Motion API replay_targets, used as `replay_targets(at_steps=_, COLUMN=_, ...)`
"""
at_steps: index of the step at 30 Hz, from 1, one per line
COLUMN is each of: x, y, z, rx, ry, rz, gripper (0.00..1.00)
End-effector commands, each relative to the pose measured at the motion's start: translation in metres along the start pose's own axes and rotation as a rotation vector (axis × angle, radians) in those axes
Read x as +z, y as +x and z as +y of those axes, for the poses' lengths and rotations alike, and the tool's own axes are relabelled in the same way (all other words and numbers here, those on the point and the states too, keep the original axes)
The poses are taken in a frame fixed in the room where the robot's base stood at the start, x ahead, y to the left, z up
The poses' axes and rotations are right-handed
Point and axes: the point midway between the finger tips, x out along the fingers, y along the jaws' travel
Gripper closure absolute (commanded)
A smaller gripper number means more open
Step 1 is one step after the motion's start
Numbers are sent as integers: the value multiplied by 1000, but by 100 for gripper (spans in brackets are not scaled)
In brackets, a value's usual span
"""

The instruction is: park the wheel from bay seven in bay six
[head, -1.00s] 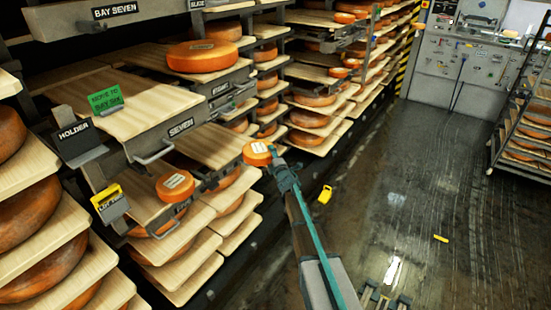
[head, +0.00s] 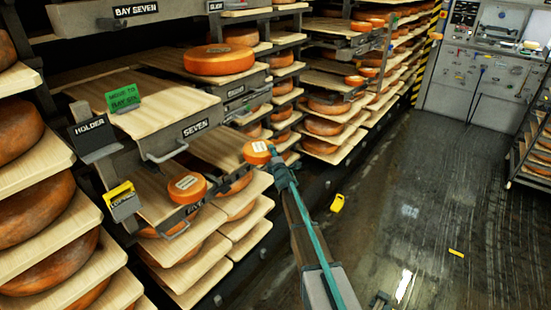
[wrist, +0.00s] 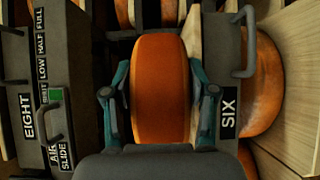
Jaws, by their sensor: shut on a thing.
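My gripper (head: 272,163) is shut on a small orange cheese wheel (head: 256,147) with a pale label, held in front of the shelving. In the wrist view the wheel (wrist: 160,95) stands between the two teal fingers. A plate marked SIX (wrist: 229,95) is just right of the fingers there, with a handle and part of another wheel beyond. The board marked SEVEN (head: 150,115) is bare and carries a green card (head: 123,98) reading move to bay six. Whether the held wheel touches any shelf cannot be told.
Another small labelled wheel (head: 187,187) lies on a lower board. A large wheel (head: 218,60) rests on a board behind. A plate marked EIGHT (wrist: 27,115) is at left in the wrist view. A yellow object (head: 337,203) is on the floor, which is mostly clear at right.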

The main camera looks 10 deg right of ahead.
Motion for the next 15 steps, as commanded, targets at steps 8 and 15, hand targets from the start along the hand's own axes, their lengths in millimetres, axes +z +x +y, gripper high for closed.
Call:
replay_targets(at_steps=8, x=-13, y=18, z=2, rx=7, ry=3, rz=2, gripper=100)
replay_targets(at_steps=15, x=-24, y=33, z=1, rx=7, ry=4, rz=2, gripper=100)
